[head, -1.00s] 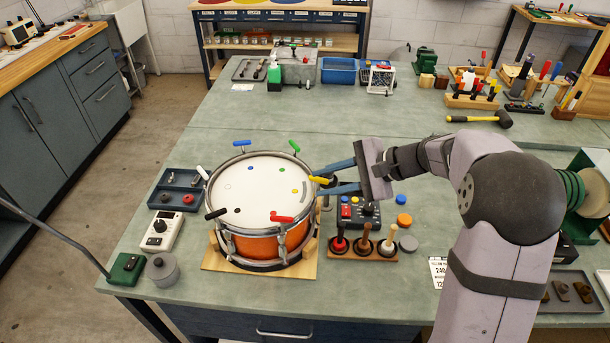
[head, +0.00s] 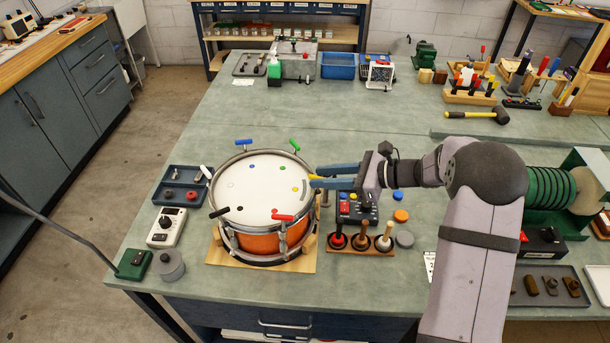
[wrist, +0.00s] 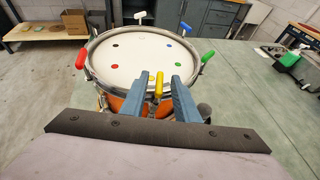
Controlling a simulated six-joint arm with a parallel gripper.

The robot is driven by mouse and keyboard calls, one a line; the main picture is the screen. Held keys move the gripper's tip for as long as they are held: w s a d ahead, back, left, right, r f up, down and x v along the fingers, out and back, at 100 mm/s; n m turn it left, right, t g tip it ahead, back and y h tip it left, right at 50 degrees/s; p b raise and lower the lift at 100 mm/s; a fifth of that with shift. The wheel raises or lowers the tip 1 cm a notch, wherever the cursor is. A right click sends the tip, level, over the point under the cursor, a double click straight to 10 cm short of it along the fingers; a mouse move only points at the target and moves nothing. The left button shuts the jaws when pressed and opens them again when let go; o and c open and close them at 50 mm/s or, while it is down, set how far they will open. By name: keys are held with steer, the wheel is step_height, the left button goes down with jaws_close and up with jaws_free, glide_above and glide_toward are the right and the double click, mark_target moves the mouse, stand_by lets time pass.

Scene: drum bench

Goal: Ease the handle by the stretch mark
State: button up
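The drum (head: 262,242) has a white head (head: 258,192) and an orange shell, with coloured handles around its metal rim. The yellow handle (head: 316,183) is at the right of the rim in the head view, and it also shows in the wrist view (wrist: 158,84). A grey curved mark (head: 304,190), which looks like the stretch mark, lies on the head beside it. My gripper (wrist: 161,82) is open, with one blue finger on each side of the yellow handle. I see gaps beside the handle; its lower part is hard to make out.
The red handle (head: 282,217) and green handle (head: 294,145) flank the yellow one. A wooden stand of knobbed pegs (head: 360,248) and a button box (head: 356,208) stand close by, right of the drum.

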mark_target(305, 187)
steer(key=shift+p+x, duration=1.05)
steer(key=shift+x, duration=1.9)
jaws_close()
